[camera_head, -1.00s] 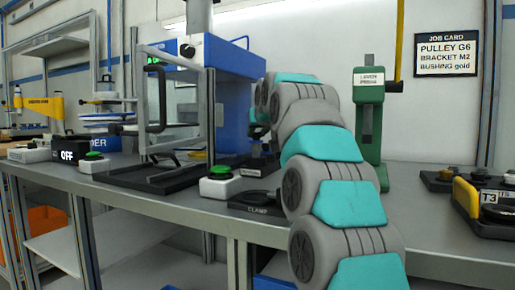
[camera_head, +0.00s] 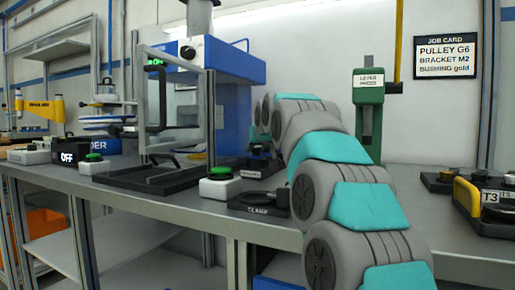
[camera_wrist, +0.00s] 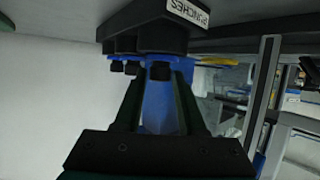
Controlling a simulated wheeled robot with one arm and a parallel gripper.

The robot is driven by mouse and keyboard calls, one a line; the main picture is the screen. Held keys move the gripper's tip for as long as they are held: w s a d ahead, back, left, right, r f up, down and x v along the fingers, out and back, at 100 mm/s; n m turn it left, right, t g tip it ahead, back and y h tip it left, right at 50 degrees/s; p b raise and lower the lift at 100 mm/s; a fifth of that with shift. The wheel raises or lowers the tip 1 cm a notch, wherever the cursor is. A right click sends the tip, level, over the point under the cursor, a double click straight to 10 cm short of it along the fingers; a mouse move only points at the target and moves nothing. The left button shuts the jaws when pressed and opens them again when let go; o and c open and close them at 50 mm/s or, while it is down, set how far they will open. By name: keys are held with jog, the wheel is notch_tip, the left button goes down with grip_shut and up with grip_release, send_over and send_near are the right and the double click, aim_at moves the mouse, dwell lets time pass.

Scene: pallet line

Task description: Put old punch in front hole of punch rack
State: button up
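The punch rack (camera_wrist: 150,32) is a dark block with a white "PUNCHES" label, upside down at the top of the wrist view. Several dark punch ends (camera_wrist: 124,67) stick out of it, downward in this picture. My gripper (camera_wrist: 163,78) has its two dark fingers at the rack. Another dark punch end (camera_wrist: 160,71) shows between the fingertips. I cannot tell whether the fingers press on it, or whether it is seated in a hole. In the head view my arm hides the gripper, and a dark block that may be the rack (camera_head: 259,160) shows partly beside it.
A green lever press (camera_head: 368,115) stands right of my arm. A clamp block (camera_head: 258,205) and green-button box (camera_head: 220,183) sit at the front edge. A T3 fixture (camera_head: 490,205) lies at right.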

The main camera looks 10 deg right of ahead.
jog(key=o, duration=0.3)
jog(key=shift+r, duration=0.1)
jog(key=shift+s+r, duration=0.1)
jog(key=v, duration=1.1)
jog(key=shift+s+r+p, duration=0.15)
jog(key=shift+s+p, duration=0.15)
jog(key=shift+p, duration=0.05)
